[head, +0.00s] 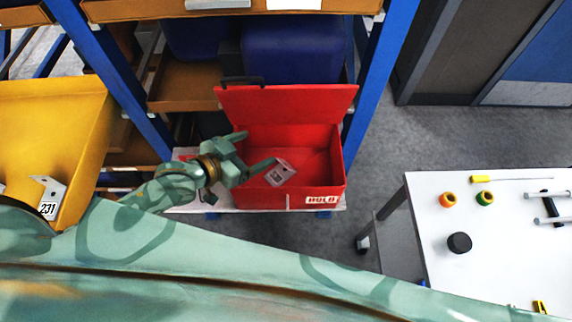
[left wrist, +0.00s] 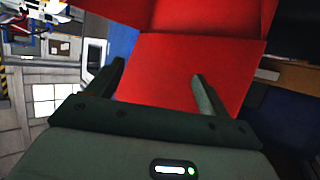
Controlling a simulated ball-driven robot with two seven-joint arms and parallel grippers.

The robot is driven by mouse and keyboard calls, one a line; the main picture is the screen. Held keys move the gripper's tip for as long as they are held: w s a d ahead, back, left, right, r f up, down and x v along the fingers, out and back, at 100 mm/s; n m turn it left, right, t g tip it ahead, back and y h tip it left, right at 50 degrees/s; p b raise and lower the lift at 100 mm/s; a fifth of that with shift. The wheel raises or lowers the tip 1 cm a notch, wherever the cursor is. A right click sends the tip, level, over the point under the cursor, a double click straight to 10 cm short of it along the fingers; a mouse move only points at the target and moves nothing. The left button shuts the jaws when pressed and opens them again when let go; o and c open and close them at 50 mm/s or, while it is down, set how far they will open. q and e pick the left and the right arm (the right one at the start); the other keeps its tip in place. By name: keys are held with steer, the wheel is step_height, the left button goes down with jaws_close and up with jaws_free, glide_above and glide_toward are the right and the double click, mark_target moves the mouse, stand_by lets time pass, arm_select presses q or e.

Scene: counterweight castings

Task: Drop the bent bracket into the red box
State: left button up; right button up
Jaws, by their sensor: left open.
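The red box (head: 262,197) stands open on a shelf in the head view, its lid raised at the back and a HOLD label on its front. A grey bent bracket (head: 283,172) shows tilted within the box opening, just beyond one fingertip; I cannot tell whether it touches the box floor. My left gripper (head: 260,147) is over the left side of the box with its fingers apart. In the left wrist view, the open left gripper (left wrist: 158,70) has nothing between its fingers, and the red box (left wrist: 168,88) fills the space beyond. My right gripper is not in view.
A yellow bin (head: 85,125) at the left holds another grey bracket (head: 50,194) near a 231 label. Blue rack posts (head: 375,90) flank the box. A white table (head: 500,250) at the right carries tape rolls, a black puck and tools. Grey floor lies between.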

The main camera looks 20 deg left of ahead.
arm_select(q)
steer(key=v, duration=0.8)
steer(key=shift+p, duration=0.3)
